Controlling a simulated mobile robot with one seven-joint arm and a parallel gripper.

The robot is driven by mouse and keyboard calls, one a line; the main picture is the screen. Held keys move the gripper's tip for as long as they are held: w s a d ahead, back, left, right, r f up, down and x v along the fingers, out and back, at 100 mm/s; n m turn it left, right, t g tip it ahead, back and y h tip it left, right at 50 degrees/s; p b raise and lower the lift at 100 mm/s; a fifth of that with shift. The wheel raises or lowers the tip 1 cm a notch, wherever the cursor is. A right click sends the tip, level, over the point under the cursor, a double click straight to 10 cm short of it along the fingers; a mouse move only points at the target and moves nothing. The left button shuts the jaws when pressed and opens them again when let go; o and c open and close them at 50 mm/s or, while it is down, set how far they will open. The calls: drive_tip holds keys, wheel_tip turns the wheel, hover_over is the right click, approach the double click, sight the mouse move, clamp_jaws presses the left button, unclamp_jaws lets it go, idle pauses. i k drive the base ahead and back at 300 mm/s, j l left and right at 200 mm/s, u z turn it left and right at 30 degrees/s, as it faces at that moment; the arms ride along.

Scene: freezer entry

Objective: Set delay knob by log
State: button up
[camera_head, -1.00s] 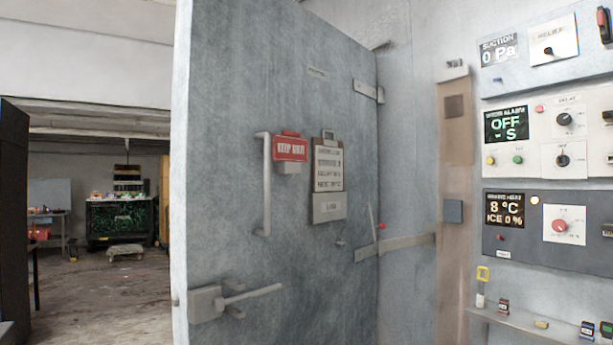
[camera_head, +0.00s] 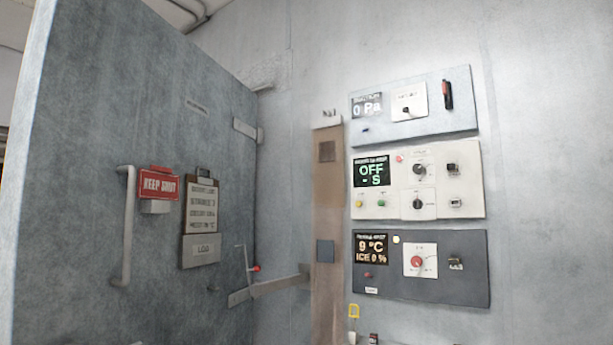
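The delay knob (camera_head: 420,169) is a black round knob at the upper middle of the white door alarm panel (camera_head: 465,190) on the wall. Its small label above is blurred. A second black knob (camera_head: 418,204) sits below it. The log is a clipboard sheet (camera_head: 201,206) on the grey door, above a holder marked "LOG" (camera_head: 202,251). Its text is small and blurred, perhaps with a stage line and a delay line. My gripper is not in view.
A pale blue suction panel (camera_head: 430,122) hangs above, and a dark panel (camera_head: 460,270) reading "9 °C, ICE 0 %" below. The open door (camera_head: 80,150) has a vertical handle (camera_head: 127,225) and a red "KEEP SHUT" sign (camera_head: 158,184). Bare wall (camera_head: 550,200) lies to the right.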

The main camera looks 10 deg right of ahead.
sight(418, 169)
drive_tip(key=i+z, duration=0.2)
drive_tip(key=z, duration=0.95)
